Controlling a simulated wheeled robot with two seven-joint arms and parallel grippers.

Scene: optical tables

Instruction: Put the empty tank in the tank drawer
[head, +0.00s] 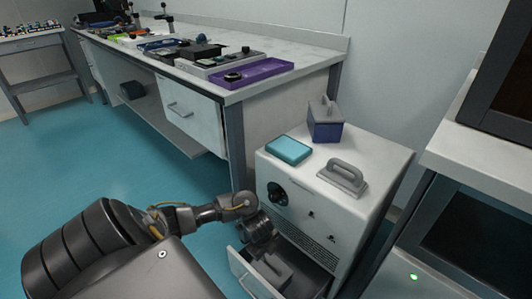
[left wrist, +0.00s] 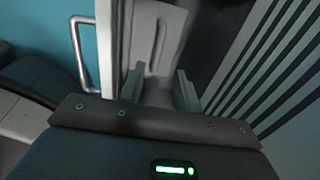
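The white cabinet (head: 318,215) has its tank drawer (head: 252,275) pulled open at the bottom front. My left gripper (head: 270,262) is at the drawer's opening, reaching down into it. In the left wrist view the two fingers (left wrist: 159,90) stand apart, with a light grey piece with a long groove (left wrist: 158,38) beyond them. I cannot tell whether that piece is a tank or part of the drawer. A blue-purple tank-like box with a grey handled top (head: 325,122) stands upright on the cabinet's back edge. My right gripper is not in view.
A teal box (head: 289,150) and a grey handle (head: 343,177) are on the cabinet top. The drawer's bar handle (left wrist: 80,55) is left of the gripper. A long bench (head: 215,75) with a purple tray (head: 252,76) stands behind; another bench (head: 480,165) is close on the right.

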